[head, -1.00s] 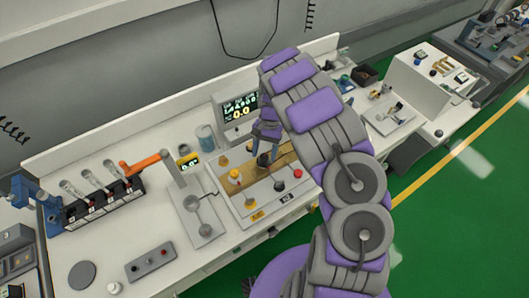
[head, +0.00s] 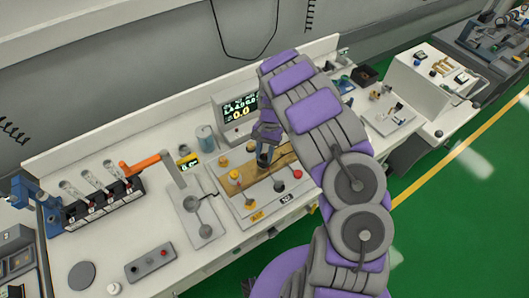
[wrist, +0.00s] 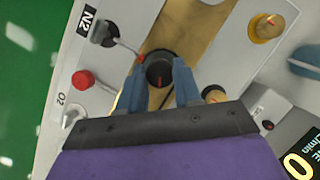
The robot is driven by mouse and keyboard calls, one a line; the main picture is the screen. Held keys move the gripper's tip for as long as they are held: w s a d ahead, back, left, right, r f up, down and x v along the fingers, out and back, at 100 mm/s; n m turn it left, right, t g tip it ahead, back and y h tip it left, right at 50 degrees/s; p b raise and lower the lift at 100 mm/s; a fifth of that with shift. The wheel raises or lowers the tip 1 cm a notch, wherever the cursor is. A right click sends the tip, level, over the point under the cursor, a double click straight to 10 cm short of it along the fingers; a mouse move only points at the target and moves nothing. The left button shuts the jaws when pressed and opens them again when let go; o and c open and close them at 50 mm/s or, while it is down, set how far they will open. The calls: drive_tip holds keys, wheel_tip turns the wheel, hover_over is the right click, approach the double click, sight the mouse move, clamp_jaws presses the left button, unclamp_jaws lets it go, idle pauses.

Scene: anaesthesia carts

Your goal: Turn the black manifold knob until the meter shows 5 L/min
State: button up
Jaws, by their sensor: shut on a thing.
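The black manifold knob (wrist: 158,68) stands on a brass-coloured block on the panel. My gripper (wrist: 158,80) has its two blue fingers on either side of the knob, shut on it. A corner of the meter (wrist: 298,160) also shows in the wrist view, with a yellow 0.
A red knob (wrist: 83,79), a black lever by an N2 label (wrist: 88,20) and yellow knobs (wrist: 265,27) stand close around the block. An orange-handled lever (head: 145,161) and vaporiser-like units (head: 103,200) are to the left.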

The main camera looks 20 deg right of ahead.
drive_tip(key=shift+p, duration=0.3)
drive_tip(key=o, duration=1)
drive_tip(key=shift+o, duration=0.2)
drive_tip(key=p+v, duration=0.1)
drive_tip(key=v, duration=1.6)
drive_tip(key=shift+r, duration=0.2)
